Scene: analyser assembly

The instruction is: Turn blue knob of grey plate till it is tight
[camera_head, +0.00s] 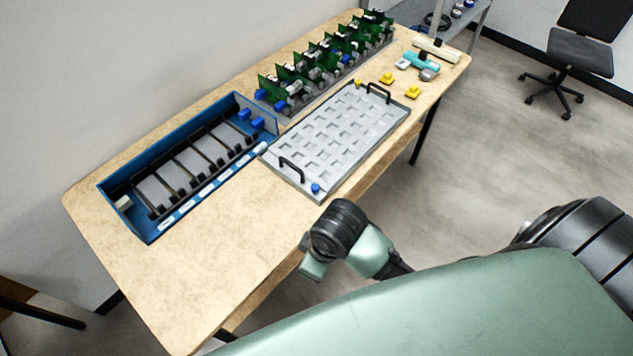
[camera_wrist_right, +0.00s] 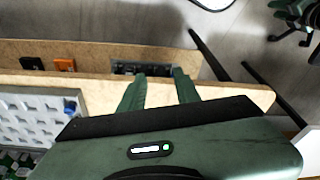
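The grey plate (camera_head: 335,130) lies on the wooden table, with rows of square recesses and two black handles. Its blue knob (camera_head: 315,188) sits at the near corner, and a small yellow knob (camera_head: 357,83) is at the far end. In the right wrist view the plate (camera_wrist_right: 38,128) is at the left, and the blue knob (camera_wrist_right: 70,107) is left of the fingers. My right gripper (camera_wrist_right: 157,73) is open, its two green fingers apart and clear of the knob. In the head view my right arm is by the table's front edge, near the knob; its fingertips are not clear there. My left gripper is out of view.
A blue tray (camera_head: 112,186) with black dividers stands left of the plate. Green circuit boards (camera_head: 320,62) line the back. Yellow pieces (camera_head: 387,78) and a teal tool (camera_head: 420,63) lie at the far right. The table's near left is clear.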

